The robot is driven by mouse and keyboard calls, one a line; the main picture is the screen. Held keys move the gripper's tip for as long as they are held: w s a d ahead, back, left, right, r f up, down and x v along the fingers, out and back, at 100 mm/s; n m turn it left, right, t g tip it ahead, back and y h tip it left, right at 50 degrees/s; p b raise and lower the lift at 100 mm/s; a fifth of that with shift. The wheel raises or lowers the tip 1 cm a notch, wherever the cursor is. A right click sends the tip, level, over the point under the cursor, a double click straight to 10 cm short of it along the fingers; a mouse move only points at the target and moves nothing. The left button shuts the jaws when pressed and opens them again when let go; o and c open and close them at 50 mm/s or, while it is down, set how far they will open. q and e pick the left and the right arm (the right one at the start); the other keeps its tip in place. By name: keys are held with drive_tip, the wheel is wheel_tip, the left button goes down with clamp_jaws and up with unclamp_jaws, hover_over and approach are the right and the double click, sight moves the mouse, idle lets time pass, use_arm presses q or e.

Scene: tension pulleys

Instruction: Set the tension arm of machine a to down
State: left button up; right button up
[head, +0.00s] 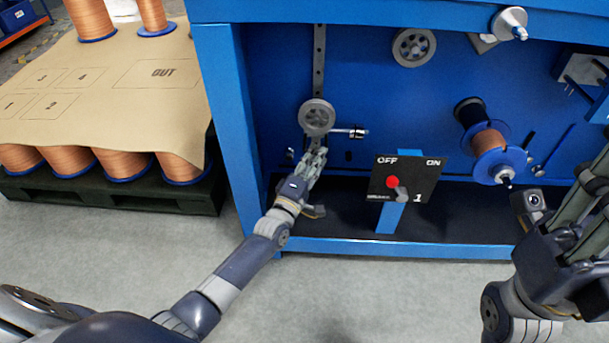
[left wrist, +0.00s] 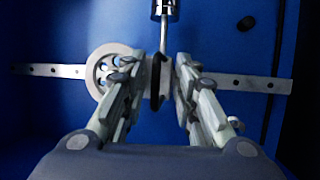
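The tension arm looks to be the grey spoked pulley (head: 316,117) on an upright slotted metal bar (head: 319,60) on the blue machine (head: 270,100); no machine letter is readable. A short chrome rod (head: 345,131) with a black end points right, just below the pulley. My left gripper (head: 317,157) is just below the pulley. In the left wrist view my left gripper (left wrist: 164,68) is open, its fingers on either side of a black-edged disc (left wrist: 156,82) and the rod's end (left wrist: 167,12). Contact is not clear. My right gripper (head: 590,205) is at the right edge, partly cut off.
A control panel (head: 427,180) with OFF/ON, a red button and a switch stands right of my left gripper. A copper spool (head: 488,140) and a second pulley (head: 413,47) are on the machine. Copper spools (head: 117,165) stand on a dark pallet at left. The front floor is clear.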

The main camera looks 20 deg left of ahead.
use_arm(q)
drive_tip(key=s+a+f, duration=0.1)
drive_tip(key=s, duration=0.8)
drive_tip(key=shift+s+f, duration=0.15)
drive_tip(key=shift+s, duration=0.15)
